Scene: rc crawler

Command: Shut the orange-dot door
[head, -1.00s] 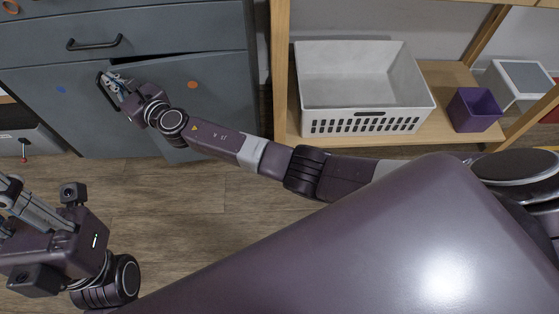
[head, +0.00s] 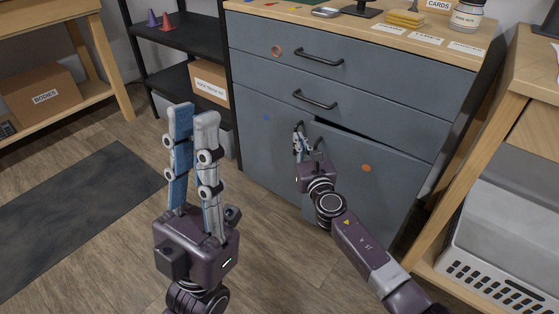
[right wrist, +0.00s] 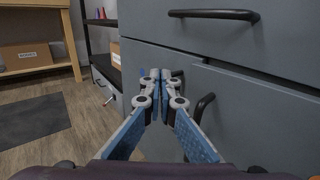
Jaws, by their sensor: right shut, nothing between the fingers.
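The orange-dot door (head: 375,190) is the grey right-hand door of the cabinet. It stands slightly ajar, with a dark gap along its top edge. Its black handle (right wrist: 203,110) shows in the right wrist view, just right of my right gripper's fingers. My right gripper (right wrist: 155,75) is shut and empty, its tips close to the cabinet front; I cannot tell whether they touch anything. In the head view, my right gripper (head: 298,133) covers part of the door's left edge. My left gripper (head: 193,112) is raised over the floor, apart from the cabinet; its opening is unclear.
The blue-dot door (head: 265,140) looks closed, to the left. Two drawers with black handles (head: 320,57) sit above. A black shelf (head: 180,39) stands left of the cabinet. A wooden shelf with a white basket (head: 490,275) is at right. Floor in front is free.

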